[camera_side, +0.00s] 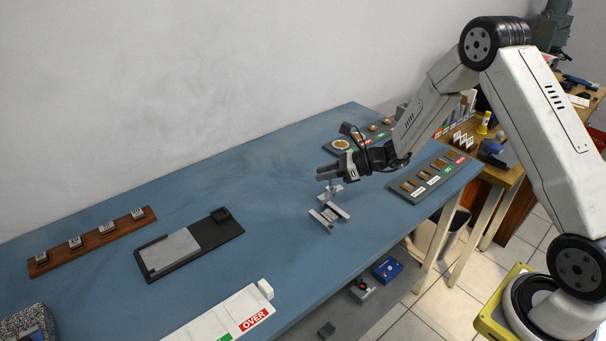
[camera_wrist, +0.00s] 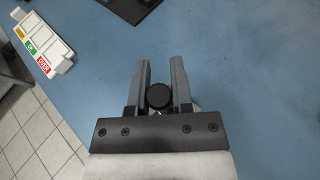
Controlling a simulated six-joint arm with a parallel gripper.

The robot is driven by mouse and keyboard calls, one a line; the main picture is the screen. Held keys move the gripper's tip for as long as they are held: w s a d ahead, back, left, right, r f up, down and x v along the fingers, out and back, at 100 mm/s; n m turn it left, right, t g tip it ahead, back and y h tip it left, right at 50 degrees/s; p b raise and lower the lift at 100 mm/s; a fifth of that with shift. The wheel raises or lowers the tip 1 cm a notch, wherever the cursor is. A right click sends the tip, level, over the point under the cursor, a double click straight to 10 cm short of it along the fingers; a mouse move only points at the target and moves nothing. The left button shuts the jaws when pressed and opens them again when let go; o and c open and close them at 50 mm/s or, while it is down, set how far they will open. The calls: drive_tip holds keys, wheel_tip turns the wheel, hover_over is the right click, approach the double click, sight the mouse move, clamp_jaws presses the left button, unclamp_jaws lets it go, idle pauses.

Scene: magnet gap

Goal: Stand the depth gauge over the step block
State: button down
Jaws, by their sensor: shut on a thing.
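My gripper (camera_side: 323,173) is over the middle of the blue table, its fingers closed around the depth gauge. In the wrist view, the gauge's round black knob (camera_wrist: 159,96) sits between the two fingers. In the side view, the gauge's thin stem and light grey crosspiece (camera_side: 330,193) hang below the fingers. A small light metal piece with two parallel bars, apparently the step block (camera_side: 328,216), lies on the table just below and in front. A gap seems to show between them, but I cannot tell exactly how they line up. The fingers hide the gauge's top in the side view.
A black tray with a grey plate (camera_side: 170,251) and a wooden rack of small blocks (camera_side: 92,241) lie left. A white board marked OVER (camera_side: 225,318) is at the front edge; it also shows in the wrist view (camera_wrist: 43,45). Grey sample trays (camera_side: 432,175) lie right.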

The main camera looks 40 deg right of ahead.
sight(333, 189)
drive_tip(key=shift+f, duration=0.15)
drive_tip(key=shift+f, duration=2.6)
drive_tip(key=shift+f, duration=0.2)
drive_tip(key=shift+c, duration=2.2)
unclamp_jaws()
drive_tip(key=c, duration=0.5)
drive_tip(key=shift+r, duration=2.25)
